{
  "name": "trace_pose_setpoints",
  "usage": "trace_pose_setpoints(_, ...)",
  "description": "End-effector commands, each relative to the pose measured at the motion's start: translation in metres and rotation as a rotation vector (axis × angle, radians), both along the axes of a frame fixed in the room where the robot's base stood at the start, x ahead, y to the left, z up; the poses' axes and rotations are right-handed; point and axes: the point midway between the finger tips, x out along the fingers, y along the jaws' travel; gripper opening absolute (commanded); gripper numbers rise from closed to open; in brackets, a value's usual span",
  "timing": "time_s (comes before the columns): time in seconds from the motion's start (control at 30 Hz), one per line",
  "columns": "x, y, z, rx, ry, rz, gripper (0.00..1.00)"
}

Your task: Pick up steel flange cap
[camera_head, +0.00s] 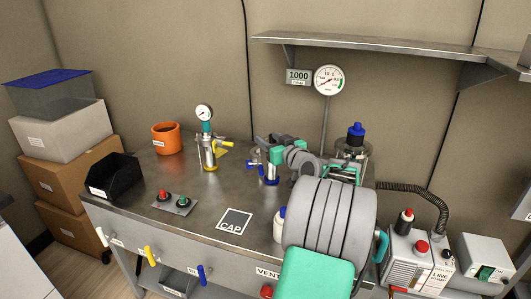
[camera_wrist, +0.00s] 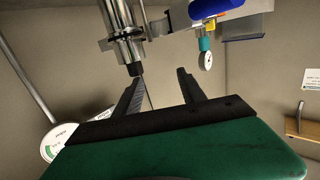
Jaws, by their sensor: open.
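My gripper (camera_wrist: 160,85) is open and empty in the wrist view, with its two dark fingers apart. A steel fitting (camera_wrist: 125,42) with a flanged collar and a dark tip shows just beyond the left finger, apart from it as far as I can tell. I cannot tell whether this fitting includes the steel flange cap. In the head view my gripper (camera_head: 266,142) is beside a small steel post (camera_head: 269,174) with a blue handle, its fingers small and partly hidden.
A gauge post (camera_head: 209,152) with a yellow handle, an orange pot (camera_head: 166,138), a black bin (camera_head: 114,177) and a button box (camera_head: 174,202) stand on the bench (camera_head: 135,218). A shelf (camera_head: 370,43) and round gauge (camera_head: 329,80) are on the wall.

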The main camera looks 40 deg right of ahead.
Motion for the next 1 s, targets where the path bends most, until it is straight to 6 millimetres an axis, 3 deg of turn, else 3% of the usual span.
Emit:
trace_pose_setpoints(0.1, -0.025, -0.039, -0.008, -0.020, -0.076, -0.057, 0.48)
trace_pose_setpoints(0.4, -0.028, -0.043, -0.025, -0.024, -0.082, -0.066, 0.48)
trace_pose_setpoints(0.83, 0.038, -0.055, -0.020, -0.023, -0.081, -0.060, 0.48)
trace_pose_setpoints(1.0, 0.049, -0.059, -0.019, -0.024, -0.082, -0.062, 0.48)
